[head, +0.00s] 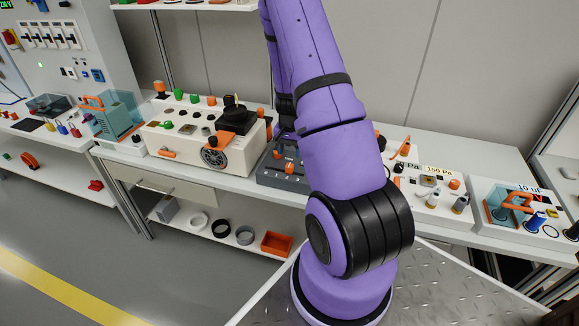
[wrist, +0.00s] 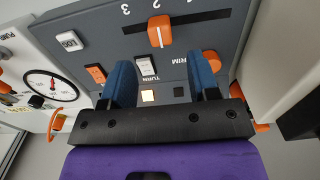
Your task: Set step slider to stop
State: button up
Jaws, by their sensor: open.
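A dark grey control panel (wrist: 100,32) fills the upper wrist view; in the head view the grey box (head: 283,178) stands on the bench, partly behind my arm. An orange slider knob (wrist: 160,32) sits in a black slot (wrist: 205,20) on the panel, beside the digit 2, with 3 to its left. No stop mark is readable in the wrist view. My gripper (wrist: 161,68) is open, its two blue fingers apart near the panel, below the knob in the picture and empty. In the head view my arm hides the gripper.
Close to the fingers on the panel are a white rocker switch (wrist: 146,67), an orange rocker (wrist: 96,74), an orange knob (wrist: 211,61) and a lit square (wrist: 148,95). A cream box with a dial (wrist: 45,87) is left. In the head view, a cream machine (head: 190,133) stands left of the grey box.

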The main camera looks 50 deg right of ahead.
aim_at(289, 165)
notch_tip(289, 165, down, 7)
jog(key=shift+f, duration=0.15)
dwell(0.4)
grip_shut()
